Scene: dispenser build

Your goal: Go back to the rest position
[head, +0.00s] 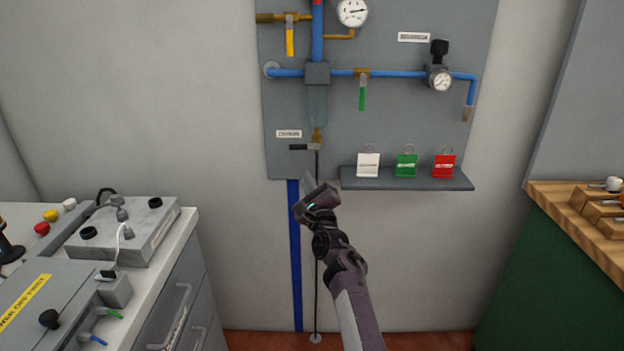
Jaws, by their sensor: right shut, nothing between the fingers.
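My right gripper (307,184) is in the middle of the head view, at the end of my right arm, which comes up from the bottom. It is shut and holds nothing. It is in front of the lower edge of a grey wall panel (420,120), below a small valve with a black handle (303,147). A thin dark line runs from that valve down to the floor, partly hidden behind my gripper and arm. I cannot tell whether the gripper touches the panel. My left gripper is not in view.
A shelf (400,184) right of my gripper holds white (368,165), green (406,165) and red tags (444,165). Pipes and gauges are on the panel. A workbench with grey boxes (130,230) stands left. A green cabinet with a wooden top (555,215) stands right. Floor between is clear.

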